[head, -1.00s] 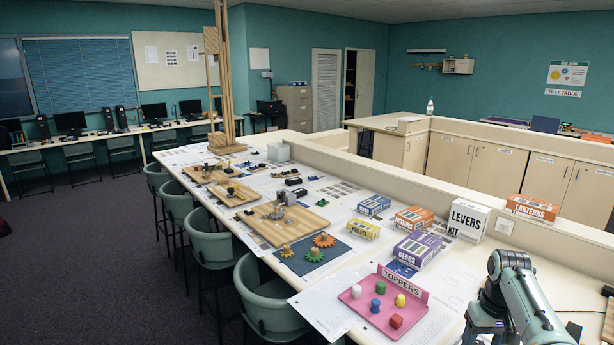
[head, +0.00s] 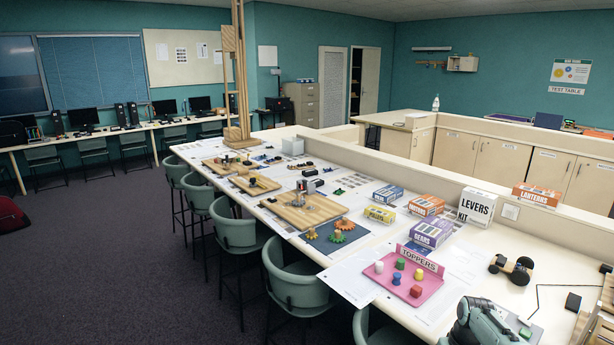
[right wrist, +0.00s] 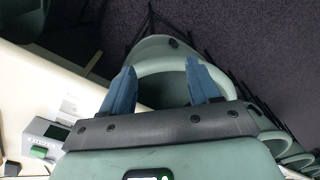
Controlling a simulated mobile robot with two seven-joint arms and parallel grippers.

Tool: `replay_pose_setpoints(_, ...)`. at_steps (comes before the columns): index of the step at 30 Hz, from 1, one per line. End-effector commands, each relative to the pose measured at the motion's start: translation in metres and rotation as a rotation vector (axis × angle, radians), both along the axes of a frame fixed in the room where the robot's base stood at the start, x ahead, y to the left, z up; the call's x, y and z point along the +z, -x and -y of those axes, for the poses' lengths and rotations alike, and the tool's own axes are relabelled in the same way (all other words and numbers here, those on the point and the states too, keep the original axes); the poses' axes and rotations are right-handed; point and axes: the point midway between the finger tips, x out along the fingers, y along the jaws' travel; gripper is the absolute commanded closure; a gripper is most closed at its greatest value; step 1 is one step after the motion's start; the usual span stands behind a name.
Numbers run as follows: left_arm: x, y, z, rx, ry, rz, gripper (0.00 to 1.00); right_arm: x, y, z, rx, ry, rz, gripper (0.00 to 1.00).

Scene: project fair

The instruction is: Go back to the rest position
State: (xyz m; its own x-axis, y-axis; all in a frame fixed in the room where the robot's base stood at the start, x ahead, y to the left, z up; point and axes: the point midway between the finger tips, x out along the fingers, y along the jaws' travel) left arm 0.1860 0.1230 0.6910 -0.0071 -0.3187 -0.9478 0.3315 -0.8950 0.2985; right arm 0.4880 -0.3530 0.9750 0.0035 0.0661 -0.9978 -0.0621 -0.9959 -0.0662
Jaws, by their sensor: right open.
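My right gripper (right wrist: 163,92) shows in the right wrist view with its two blue fingers apart and nothing between them. Below the fingers are a green chair (right wrist: 160,58) and the dark carpet, with the pale table edge to the left. In the head view, part of my right arm (head: 482,325) shows at the bottom right, low over the near end of the table; its gripper is outside that view. My left gripper is in neither view.
The long table (head: 385,308) holds a pink toppers tray (head: 377,273), kit boxes (head: 477,206), gears (head: 337,237) and wooden boards (head: 325,207). A small wheeled cart (head: 512,269) sits near my arm. Green chairs (head: 297,284) line the left side. Open carpet (head: 110,260) lies further left.

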Motion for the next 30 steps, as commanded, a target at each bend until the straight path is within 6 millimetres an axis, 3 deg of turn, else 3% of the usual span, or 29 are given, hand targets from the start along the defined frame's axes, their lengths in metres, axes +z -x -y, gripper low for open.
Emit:
replay_pose_setpoints(1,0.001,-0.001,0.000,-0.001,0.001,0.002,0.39,-0.034,0.005,-0.014,0.005,-0.023,-0.012,0.39)
replay_pose_setpoints(4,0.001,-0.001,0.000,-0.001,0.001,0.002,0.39,-0.098,0.019,-0.043,-0.003,-0.068,-0.014,0.39)
replay_pose_setpoints(7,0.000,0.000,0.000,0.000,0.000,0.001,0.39,-0.161,0.048,-0.079,-0.023,-0.117,-0.017,0.39)
replay_pose_setpoints(9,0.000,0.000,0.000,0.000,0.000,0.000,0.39,-0.200,0.076,-0.104,-0.047,-0.151,-0.022,0.39)
replay_pose_setpoints(13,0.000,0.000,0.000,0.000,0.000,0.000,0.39,-0.255,0.143,-0.153,-0.108,-0.207,-0.036,0.39)
replay_pose_setpoints(16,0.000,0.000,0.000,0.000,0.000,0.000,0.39,-0.279,0.200,-0.185,-0.162,-0.236,-0.049,0.39)
replay_pose_setpoints(18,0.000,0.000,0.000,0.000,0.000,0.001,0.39,-0.286,0.235,-0.202,-0.199,-0.249,-0.058,0.39)
replay_pose_setpoints(21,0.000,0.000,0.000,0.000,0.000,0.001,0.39,-0.287,0.273,-0.218,-0.237,-0.256,-0.065,0.39)
replay_pose_setpoints(25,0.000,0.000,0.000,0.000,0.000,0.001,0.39,-0.284,0.298,-0.227,-0.264,-0.259,-0.067,0.39)
replay_pose_setpoints(30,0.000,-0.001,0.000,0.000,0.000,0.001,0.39,-0.284,0.301,-0.228,-0.269,-0.258,-0.066,0.39)
